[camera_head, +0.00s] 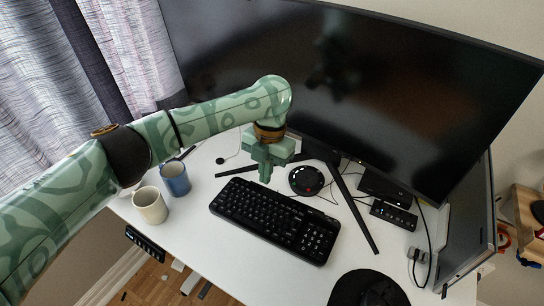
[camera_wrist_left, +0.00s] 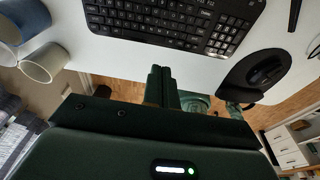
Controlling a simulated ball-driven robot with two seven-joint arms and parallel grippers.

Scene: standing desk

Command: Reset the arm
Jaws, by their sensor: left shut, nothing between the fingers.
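My left arm, green with a leaf-like pattern, reaches in from the left in the head view. My left gripper (camera_head: 265,172) hangs over the white desk (camera_head: 185,235), just behind the keyboard and in front of the monitor. Its fingers point down and are shut with nothing between them. In the left wrist view the closed fingers (camera_wrist_left: 161,86) show in the middle, below the black keyboard (camera_wrist_left: 170,22) in the picture. My right gripper is in neither view.
A black keyboard (camera_head: 275,217) lies mid-desk. A cream mug (camera_head: 150,205) and a blue mug (camera_head: 175,179) stand at left. A large monitor (camera_head: 350,85) fills the back. A round black device (camera_head: 306,180) sits by its stand. A mouse on a dark pad (camera_head: 368,289) lies at front right.

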